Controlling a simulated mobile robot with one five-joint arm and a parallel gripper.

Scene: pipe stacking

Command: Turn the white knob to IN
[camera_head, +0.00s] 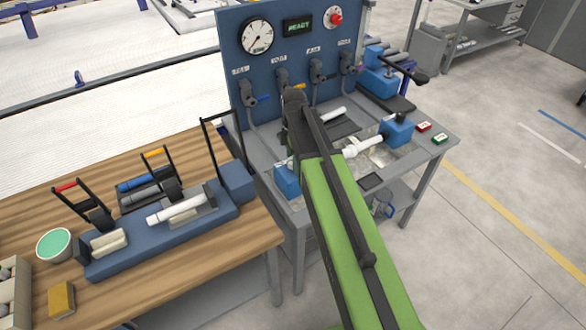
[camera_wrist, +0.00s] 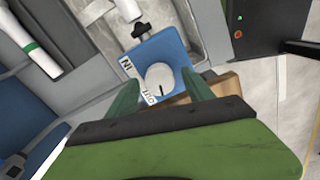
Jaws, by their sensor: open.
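The white knob (camera_wrist: 158,78) sits on a blue block (camera_wrist: 152,50) in the wrist view. A dark line on it points down the picture, nearer the OUT label (camera_wrist: 149,95) than the IN label (camera_wrist: 126,66). My gripper (camera_wrist: 161,82) is open, with a green finger on each side of the knob and a visible gap on both sides. I cannot tell its height above the knob. In the head view my arm covers much of the bench, and I cannot make out the knob there.
A black screw handle (camera_wrist: 142,30) stands on the blue block near a metal tray. A white pipe with a green band (camera_wrist: 38,52) lies left. A dark box (camera_wrist: 258,25) with small lights is right. The blue panel (camera_head: 290,45) rises behind the bench.

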